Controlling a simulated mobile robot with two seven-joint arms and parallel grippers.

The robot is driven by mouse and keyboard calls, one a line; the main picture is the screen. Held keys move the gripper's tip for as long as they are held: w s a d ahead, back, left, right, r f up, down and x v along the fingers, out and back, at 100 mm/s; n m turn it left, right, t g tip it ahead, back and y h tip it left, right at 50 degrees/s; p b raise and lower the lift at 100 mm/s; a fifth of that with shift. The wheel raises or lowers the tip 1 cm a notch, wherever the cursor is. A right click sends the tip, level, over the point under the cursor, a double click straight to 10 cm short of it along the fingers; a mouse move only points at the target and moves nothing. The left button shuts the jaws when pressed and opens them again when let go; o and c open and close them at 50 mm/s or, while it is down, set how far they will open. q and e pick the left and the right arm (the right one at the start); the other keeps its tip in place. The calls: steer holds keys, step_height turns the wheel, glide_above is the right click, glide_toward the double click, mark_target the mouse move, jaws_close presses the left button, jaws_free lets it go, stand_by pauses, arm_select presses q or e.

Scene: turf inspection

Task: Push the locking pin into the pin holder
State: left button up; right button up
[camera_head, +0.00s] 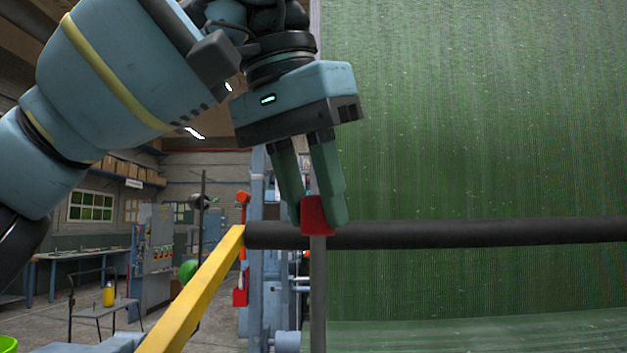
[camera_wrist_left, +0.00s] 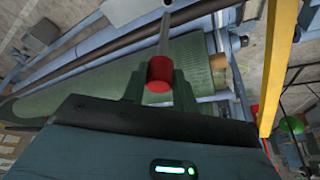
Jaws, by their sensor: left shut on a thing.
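My left gripper (camera_head: 318,210) comes down from above and is shut on a red grip (camera_head: 317,217). A straight grey rod (camera_head: 318,300) runs down from this grip and out of the bottom of the head view. In the left wrist view the red grip (camera_wrist_left: 160,72) sits between the fingers, and the rod (camera_wrist_left: 165,32) leads away to a pale round part. I cannot tell for sure whether this is the locking pin. I cannot make out the pin holder for certain. My right gripper is not in view.
A dark roller bar (camera_head: 480,233) crosses behind the gripper, before a large green turf sheet (camera_head: 480,120). A yellow bar (camera_head: 195,295) slopes up to the bar's left end. Red parts (camera_head: 240,297) sit on the blue machine frame (camera_head: 273,290). A control cabinet (camera_head: 153,250) stands further back.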

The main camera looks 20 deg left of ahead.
arm_select(q)
glide_above(314, 351)
steer(key=shift+f+b, duration=0.3)
steer(key=shift+f, duration=1.8)
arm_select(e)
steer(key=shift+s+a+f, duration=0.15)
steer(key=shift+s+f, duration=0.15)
